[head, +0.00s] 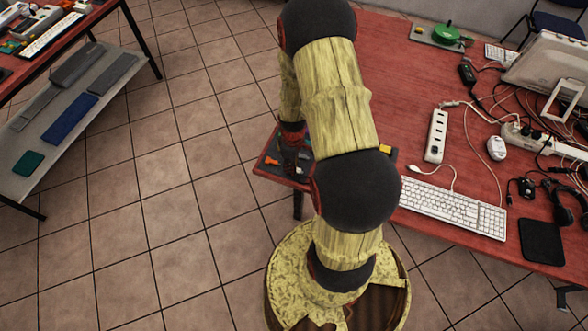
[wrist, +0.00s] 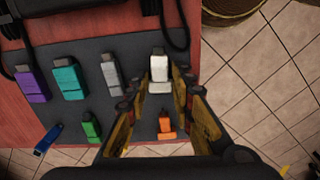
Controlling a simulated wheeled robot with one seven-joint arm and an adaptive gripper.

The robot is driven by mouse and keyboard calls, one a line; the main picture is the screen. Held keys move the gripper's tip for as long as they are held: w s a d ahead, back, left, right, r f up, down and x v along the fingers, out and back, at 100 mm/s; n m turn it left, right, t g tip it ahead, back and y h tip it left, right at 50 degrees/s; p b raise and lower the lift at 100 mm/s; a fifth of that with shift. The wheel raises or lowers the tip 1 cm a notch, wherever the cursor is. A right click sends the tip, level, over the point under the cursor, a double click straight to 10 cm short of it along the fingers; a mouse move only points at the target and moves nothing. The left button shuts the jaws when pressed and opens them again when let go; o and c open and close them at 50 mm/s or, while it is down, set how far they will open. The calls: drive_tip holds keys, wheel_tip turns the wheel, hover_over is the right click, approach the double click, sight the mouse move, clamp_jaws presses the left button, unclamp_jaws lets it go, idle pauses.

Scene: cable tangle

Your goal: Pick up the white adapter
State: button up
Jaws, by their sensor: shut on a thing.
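On the mat (wrist: 100,50) are purple (wrist: 32,84), teal (wrist: 69,79) and grey (wrist: 112,76) sticks, a green one (wrist: 91,126) and an orange one (wrist: 166,124). A blue stick (wrist: 48,139) lies at lower left. A keyboard (head: 452,208) lies to the right.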

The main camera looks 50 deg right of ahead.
drive_tip(key=shift+c, duration=0.6)
drive_tip(key=shift+r, duration=0.5)
wheel_tip(320, 180, up, 2)
drive_tip(key=shift+w+r+p, duration=0.1)
drive_tip(key=shift+p, duration=0.3)
drive_tip(key=s+a+r+p, duration=0.3)
drive_tip(key=s+a+r, duration=0.6)
drive_tip(key=a, duration=0.2)
drive_tip(key=shift+r, duration=0.4)
